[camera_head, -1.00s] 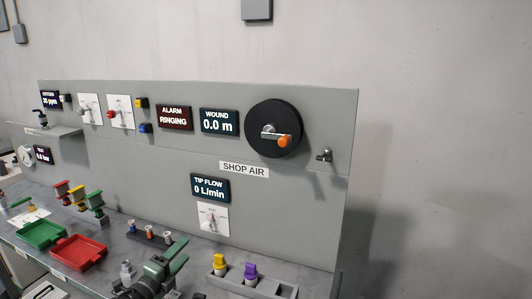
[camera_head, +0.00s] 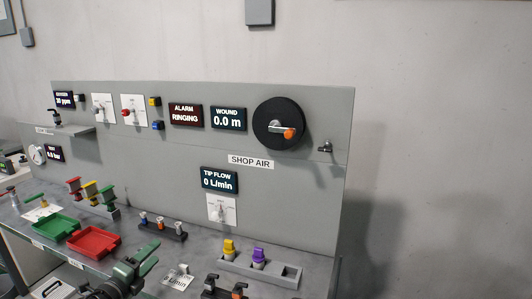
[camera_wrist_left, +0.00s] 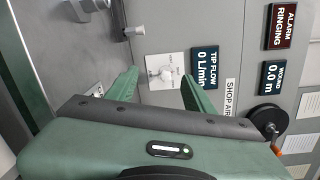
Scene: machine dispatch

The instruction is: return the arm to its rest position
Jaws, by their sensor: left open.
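My left gripper (camera_head: 150,258) is low in the head view, over the front of the bench (camera_head: 190,262). Its green fingers are apart with nothing between them. In the left wrist view the two fingers (camera_wrist_left: 162,88) also stand apart and empty, with the grey panel and a white dial plate (camera_wrist_left: 167,70) beyond them. My right gripper is not in view.
A red tray (camera_head: 94,242) and a green tray (camera_head: 57,227) lie left of the gripper. A grey holder (camera_head: 285,272) with yellow and purple plugs stands to the right. The upright panel (camera_head: 130,170) carries a black reel (camera_head: 278,118) and displays. Open space lies above the bench.

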